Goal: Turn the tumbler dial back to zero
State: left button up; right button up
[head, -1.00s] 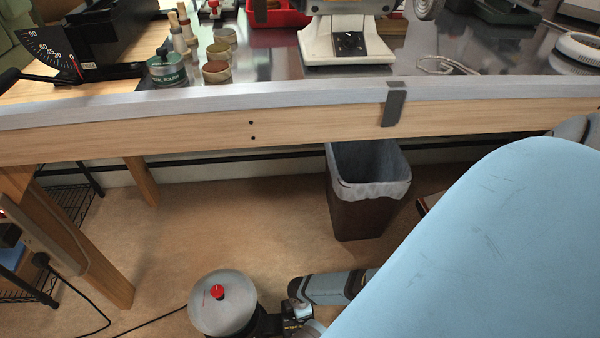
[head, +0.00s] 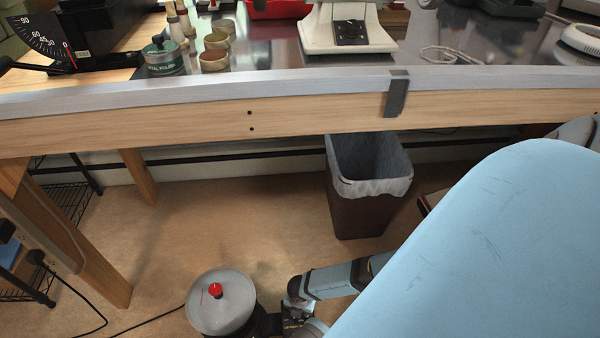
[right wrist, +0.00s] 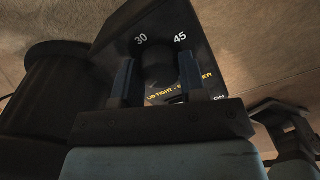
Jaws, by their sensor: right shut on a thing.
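The tumbler (head: 221,303) is a round grey drum with a red knob on its lid, low in the head view. In the right wrist view, its dark control box (right wrist: 197,52) carries the white numbers 30 and 45 and yellow lettering. My right gripper (right wrist: 156,75) is shut on the round black dial (right wrist: 157,65), one finger on each side. The gripper covers part of the box face, and I cannot read the dial's pointer. In the head view, my right wrist is beside the tumbler's right side, and the dial is not visible there. My left gripper is not in view.
The wooden bench (head: 300,108) crosses above the tumbler, with tools and jars on top. A brown bin (head: 358,210) with a grey liner stands below it. A black cord (head: 150,324) runs left from the tumbler. The floor (head: 200,220) behind the tumbler is clear.

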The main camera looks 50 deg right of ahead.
jog(key=shift+d+f+n, duration=0.1)
jog(key=shift+n, duration=0.8)
jog(key=shift+n+b, duration=0.4)
jog(key=shift+n, duration=0.2)
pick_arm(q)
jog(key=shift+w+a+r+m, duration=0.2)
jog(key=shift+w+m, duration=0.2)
pick_arm(e)
jog(key=shift+n, duration=0.7)
jog(key=o, duration=0.9)
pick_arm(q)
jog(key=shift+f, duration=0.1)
